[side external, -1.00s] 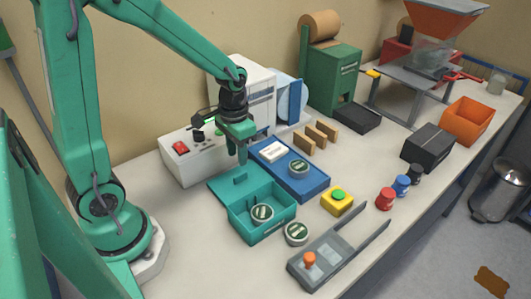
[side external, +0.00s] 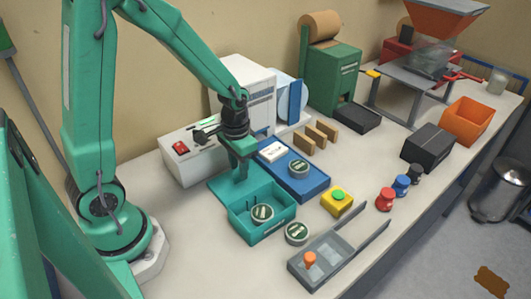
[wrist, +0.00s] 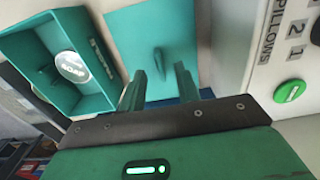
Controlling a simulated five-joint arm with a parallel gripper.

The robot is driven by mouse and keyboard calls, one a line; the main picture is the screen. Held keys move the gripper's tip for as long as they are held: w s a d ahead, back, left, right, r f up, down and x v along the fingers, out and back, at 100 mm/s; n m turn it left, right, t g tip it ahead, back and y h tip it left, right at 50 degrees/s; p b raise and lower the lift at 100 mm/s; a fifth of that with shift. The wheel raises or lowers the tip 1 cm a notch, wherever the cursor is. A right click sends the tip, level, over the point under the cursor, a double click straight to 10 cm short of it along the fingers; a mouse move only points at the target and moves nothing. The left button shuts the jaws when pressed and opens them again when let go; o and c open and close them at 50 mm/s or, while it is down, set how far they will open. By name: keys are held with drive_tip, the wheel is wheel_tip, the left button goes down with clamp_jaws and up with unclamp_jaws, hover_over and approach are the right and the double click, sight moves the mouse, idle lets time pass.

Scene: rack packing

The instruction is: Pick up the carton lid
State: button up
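The carton lid (side external: 222,190) is a flat teal panel with a small raised grip. It lies against the back side of the teal carton (side external: 277,231). In the wrist view the lid (wrist: 145,28) fills the top middle, its grip (wrist: 158,60) standing between and beyond my fingertips. The open carton (wrist: 98,61) is to its left, with a round green-and-white tin (wrist: 72,67) inside. My gripper (side external: 242,177) points down over the lid, close to it. Contact cannot be told.
A blue tray (side external: 308,192) with a white piece and another tin is right of the lid. A white machine (side external: 190,160) stands close behind. A loose tin (side external: 297,233), a yellow button box (side external: 337,204) and a grey tray (side external: 320,265) are in front.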

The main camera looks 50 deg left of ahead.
sight(241, 180)
drive_tip(key=shift+f, duration=1.55)
clamp_jaws()
